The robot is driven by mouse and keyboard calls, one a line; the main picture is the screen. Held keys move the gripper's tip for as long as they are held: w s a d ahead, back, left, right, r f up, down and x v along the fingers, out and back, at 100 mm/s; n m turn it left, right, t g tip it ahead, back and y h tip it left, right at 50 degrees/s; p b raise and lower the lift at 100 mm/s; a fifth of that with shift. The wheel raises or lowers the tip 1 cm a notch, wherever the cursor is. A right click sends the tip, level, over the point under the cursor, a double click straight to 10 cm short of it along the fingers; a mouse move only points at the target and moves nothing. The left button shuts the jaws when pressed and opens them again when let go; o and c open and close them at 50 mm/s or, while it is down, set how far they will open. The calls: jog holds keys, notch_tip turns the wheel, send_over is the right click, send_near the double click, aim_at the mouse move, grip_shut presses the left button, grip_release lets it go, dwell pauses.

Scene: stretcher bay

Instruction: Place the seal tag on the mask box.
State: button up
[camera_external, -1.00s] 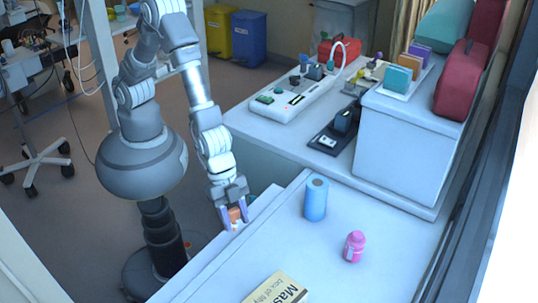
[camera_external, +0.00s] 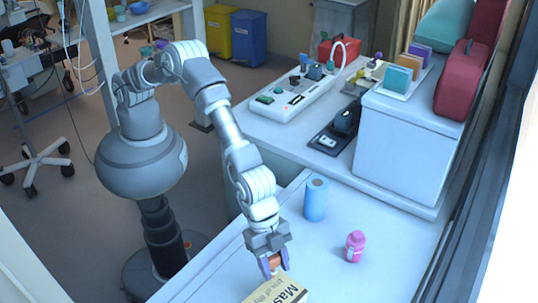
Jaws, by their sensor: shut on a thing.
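The mask box (camera_external: 277,293) is a cream box with dark lettering on the white counter at the bottom of the picture, partly cut off by the frame edge. My gripper (camera_external: 273,267) is just beyond the box's far edge, pointing down. It is shut on a small orange-brown piece, which I take for the seal tag (camera_external: 280,262). The fingers hide part of the piece. I cannot tell whether it touches the box.
A blue roll (camera_external: 315,198) stands upright on the counter (camera_external: 395,262), behind and right of my gripper. The counter right of the box is clear.

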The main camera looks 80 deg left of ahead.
jog(key=shift+f, duration=1.25)
jog(key=shift+f, duration=0.1)
jog(key=shift+f+b, duration=0.15)
jog(key=shift+b, duration=0.2)
jog(key=o, duration=1)
